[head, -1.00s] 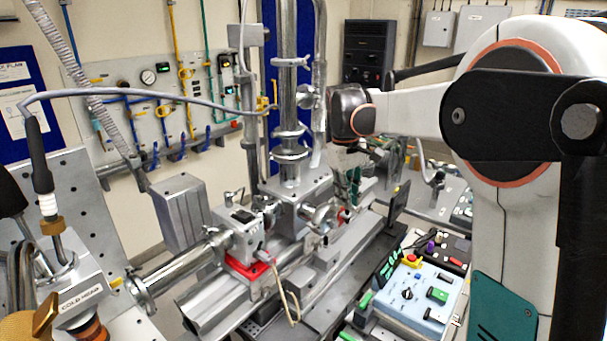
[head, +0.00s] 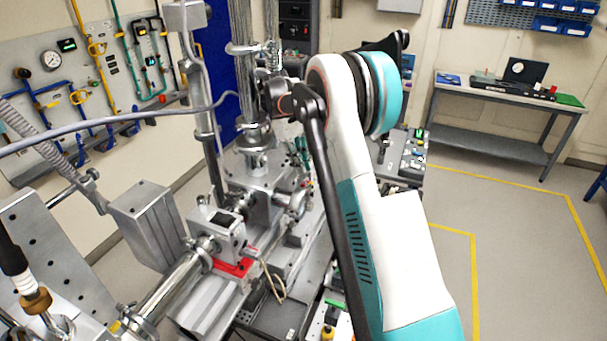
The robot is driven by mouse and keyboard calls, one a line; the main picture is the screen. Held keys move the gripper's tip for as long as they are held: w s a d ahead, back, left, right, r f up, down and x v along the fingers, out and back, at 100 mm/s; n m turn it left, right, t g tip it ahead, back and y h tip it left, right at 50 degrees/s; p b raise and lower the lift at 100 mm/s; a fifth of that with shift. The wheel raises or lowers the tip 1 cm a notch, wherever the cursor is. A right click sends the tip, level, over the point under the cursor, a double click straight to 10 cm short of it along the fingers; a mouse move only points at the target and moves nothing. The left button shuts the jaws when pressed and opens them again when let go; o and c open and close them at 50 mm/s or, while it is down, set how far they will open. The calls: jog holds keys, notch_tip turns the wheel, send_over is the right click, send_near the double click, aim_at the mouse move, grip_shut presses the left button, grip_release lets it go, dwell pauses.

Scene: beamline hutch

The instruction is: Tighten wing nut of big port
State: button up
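My gripper (head: 302,152) is small and partly hidden behind my arm, beside the vertical steel column and above the beamline. Its fingers are too small and covered to show whether they are open or shut. A round port with a clamp ring (head: 295,203) faces forward on the steel chamber, below my gripper. I cannot tell if it is the big port, and no wing nut can be made out. The vertical column (head: 255,135) carries more round flanges and clamps.
A grey box on a red base (head: 232,266) sits on the rail in front of the chamber, with a pale cable. A steel pipe (head: 165,300) runs to the lower left. A grey hose crosses at left. Open floor (head: 500,220) and a bench (head: 500,90) are at right.

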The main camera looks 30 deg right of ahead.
aim_at(308, 185)
jog(key=shift+x, duration=2.15)
grip_shut()
